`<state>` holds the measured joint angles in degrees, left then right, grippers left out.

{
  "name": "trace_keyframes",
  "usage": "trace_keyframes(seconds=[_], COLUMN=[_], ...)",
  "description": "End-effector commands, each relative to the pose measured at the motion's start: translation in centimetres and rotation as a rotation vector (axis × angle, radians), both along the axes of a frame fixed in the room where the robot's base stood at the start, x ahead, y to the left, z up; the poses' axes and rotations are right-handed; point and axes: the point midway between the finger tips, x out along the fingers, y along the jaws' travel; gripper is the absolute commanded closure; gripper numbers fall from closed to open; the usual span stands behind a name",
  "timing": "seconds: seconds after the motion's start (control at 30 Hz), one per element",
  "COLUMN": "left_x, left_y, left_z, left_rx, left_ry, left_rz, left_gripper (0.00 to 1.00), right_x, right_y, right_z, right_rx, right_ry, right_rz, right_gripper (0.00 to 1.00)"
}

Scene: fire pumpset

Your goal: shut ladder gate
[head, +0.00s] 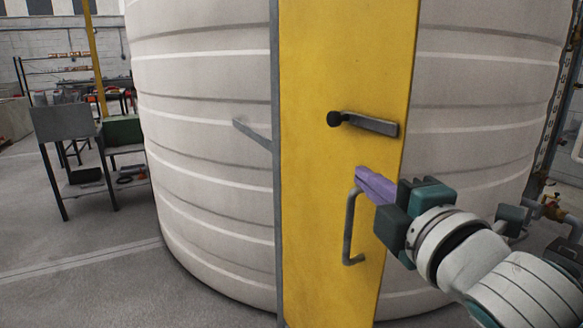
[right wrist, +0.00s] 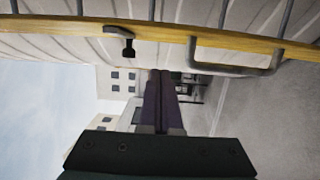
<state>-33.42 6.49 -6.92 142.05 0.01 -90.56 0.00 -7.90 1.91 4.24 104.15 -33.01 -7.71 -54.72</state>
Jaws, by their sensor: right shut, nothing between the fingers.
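The ladder gate (head: 325,80) is a tall yellow panel standing upright in front of the pale tank. It carries a dark latch lever with a black knob (head: 334,119) and, below it, a grey bar handle (head: 348,225). My right gripper (head: 362,178) has purple fingers, shut and empty, overlapping the handle's upper end in the head view. Whether they touch it cannot be told. In the right wrist view the gate (right wrist: 75,23) shows edge-on, with the latch (right wrist: 122,32) and handle (right wrist: 235,70) on its near side; the fingertips (right wrist: 160,73) lie between them in the picture. My left gripper is not in view.
A large ribbed pale tank (head: 200,130) stands behind the gate. A dark workbench (head: 65,125) and a yellow post (head: 95,60) stand at the left. Pipes with a brass valve (head: 553,208) are at the right. The floor (head: 90,270) at lower left is clear.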

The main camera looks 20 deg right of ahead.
Motion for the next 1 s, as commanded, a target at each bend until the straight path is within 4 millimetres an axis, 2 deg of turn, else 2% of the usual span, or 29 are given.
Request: trace_keyframes(seconds=[0.03,0.23,0.77,1.0], left_x=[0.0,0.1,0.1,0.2], left_y=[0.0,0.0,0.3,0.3], left_z=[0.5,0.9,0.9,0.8], left_rx=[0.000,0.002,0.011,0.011], left_ry=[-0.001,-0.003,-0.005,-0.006], left_rz=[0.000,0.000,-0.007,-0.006], left_gripper=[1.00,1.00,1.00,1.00], right_x=[-0.1,0.1,0.1,-0.2], right_y=[-1.2,-3.4,-4.0,-5.4], right_z=[0.1,0.0,-0.1,-0.1], right_rx=[-0.007,-0.004,-0.002,-0.009], right_ry=[0.004,0.003,0.002,0.004], right_rz=[-0.003,-0.002,0.002,0.044], right_gripper=[1.00,1.00,1.00,1.00])
